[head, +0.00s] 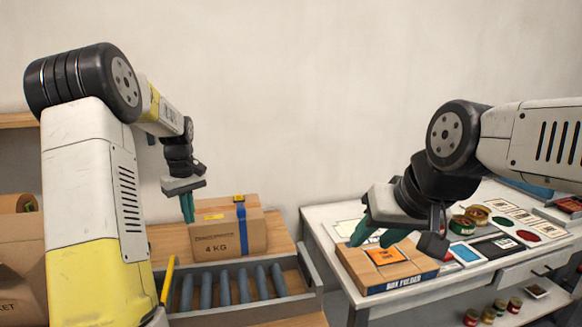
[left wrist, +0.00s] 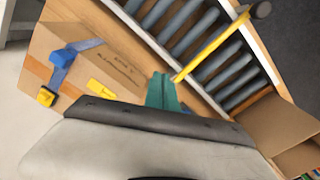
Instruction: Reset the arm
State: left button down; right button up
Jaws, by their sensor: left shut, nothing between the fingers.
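My left gripper (head: 187,208) hangs with its teal fingers pointing down, just left of and in front of a cardboard box. The fingers also show pressed together and empty in the left wrist view (left wrist: 162,92). My right gripper (head: 380,236) is over the white table at the right, just above a flat wood-coloured box. Its two teal fingertips stand apart, with nothing visible between them.
The cardboard box (head: 229,230) marked 4 KG, with a blue strap, stands behind the roller conveyor (head: 227,288). A yellow bar (head: 167,279) rises at the conveyor's left. The flat box (head: 398,272), jars and cards crowd the white table (head: 318,213).

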pick_arm(q)
jog(key=s+d+r+m+t, duration=0.35)
jog(key=s+d+r, duration=0.45)
jog(key=s+r, duration=0.35)
jog(key=s+d+m+t+h, duration=0.1)
jog(key=s+d+m, duration=0.2)
jog(key=s, duration=0.5)
jog(key=s+d+m+t+h, duration=0.1)
jog(key=s+d+m, duration=0.2)
jog(key=s, duration=0.5)
jog(key=shift+s+d+r+t, duration=0.3)
jog(key=shift+d+r+t, duration=0.05)
jog(key=shift+d, duration=0.1)
